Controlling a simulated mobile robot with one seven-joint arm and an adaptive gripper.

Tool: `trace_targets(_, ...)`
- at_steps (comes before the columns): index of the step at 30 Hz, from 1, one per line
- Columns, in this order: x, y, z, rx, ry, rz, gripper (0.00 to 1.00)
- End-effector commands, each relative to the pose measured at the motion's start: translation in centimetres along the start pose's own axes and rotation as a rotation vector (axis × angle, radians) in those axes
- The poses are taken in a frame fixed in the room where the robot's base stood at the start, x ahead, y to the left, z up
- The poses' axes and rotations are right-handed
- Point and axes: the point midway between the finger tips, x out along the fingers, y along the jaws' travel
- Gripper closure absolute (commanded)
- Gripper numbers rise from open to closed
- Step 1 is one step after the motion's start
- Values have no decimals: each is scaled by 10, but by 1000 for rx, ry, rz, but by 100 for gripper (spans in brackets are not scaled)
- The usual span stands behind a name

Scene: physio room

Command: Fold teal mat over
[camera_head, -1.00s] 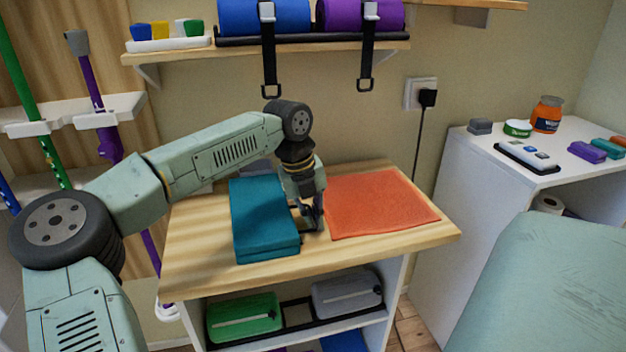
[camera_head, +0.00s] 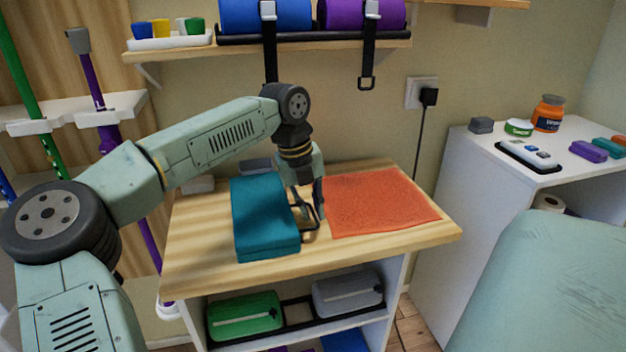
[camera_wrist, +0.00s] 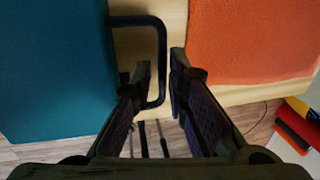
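The teal mat (camera_head: 265,215) lies as a thick block at the left of the wooden table top, apparently folded in layers. It also shows at the left of the wrist view (camera_wrist: 50,70). A dark loop-shaped handle (camera_head: 309,238) sticks out from its right side, and its bar (camera_wrist: 160,50) shows in the wrist view. My gripper (camera_head: 308,208) points down just right of the mat. Its fingers (camera_wrist: 160,75) are apart, with the loop's bar in the gap between them; I cannot tell whether either touches it.
An orange towel (camera_head: 380,202) lies flat close to the right of my gripper. Bare wood (camera_head: 205,240) shows at the table's left. A shelf (camera_head: 340,50) with blue and purple rolls and hanging straps is above. A white cabinet (camera_head: 425,180) stands at the right.

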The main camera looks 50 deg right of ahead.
Motion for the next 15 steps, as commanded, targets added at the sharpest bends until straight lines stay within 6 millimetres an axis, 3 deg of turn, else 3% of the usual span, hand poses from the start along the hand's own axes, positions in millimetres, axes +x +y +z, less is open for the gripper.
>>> trace_targets(9, -67, 1, 0, -2, -2, 1, 85)
trace_targets(15, -88, 0, 0, -1, -1, 1, 85)
